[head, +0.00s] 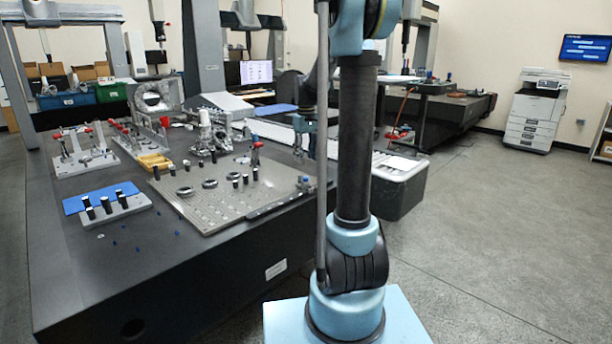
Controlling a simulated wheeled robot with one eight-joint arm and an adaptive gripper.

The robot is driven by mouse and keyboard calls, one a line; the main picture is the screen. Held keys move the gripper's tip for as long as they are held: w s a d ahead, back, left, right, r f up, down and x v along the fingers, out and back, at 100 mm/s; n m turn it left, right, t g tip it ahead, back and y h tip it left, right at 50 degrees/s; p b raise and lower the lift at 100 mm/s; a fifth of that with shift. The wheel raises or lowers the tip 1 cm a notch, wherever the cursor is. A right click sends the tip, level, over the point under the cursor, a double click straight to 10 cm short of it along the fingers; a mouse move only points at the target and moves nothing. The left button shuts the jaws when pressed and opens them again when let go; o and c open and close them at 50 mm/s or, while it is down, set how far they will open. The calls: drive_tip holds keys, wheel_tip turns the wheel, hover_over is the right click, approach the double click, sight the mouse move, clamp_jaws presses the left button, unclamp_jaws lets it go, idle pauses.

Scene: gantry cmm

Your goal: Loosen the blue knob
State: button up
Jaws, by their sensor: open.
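A small blue knob (305,180) shows at the right edge of the perforated metal fixture plate (210,215), which lies on the dark granite table. It is too small to tell how far it is screwed in. My gripper (305,152) points down above the right side of the table, in the picture above the blue knob and apart from it. Its fingers are open, and I see nothing between them. My upright arm hides the area just to the right.
Black cylinders and metal rings stand on the plate. Fixtures with red handles (85,150) and a grey block with black pegs (115,208) stand at left.

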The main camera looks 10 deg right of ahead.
sight(306, 177)
drive_tip(key=shift+f, duration=3.95)
clamp_jaws()
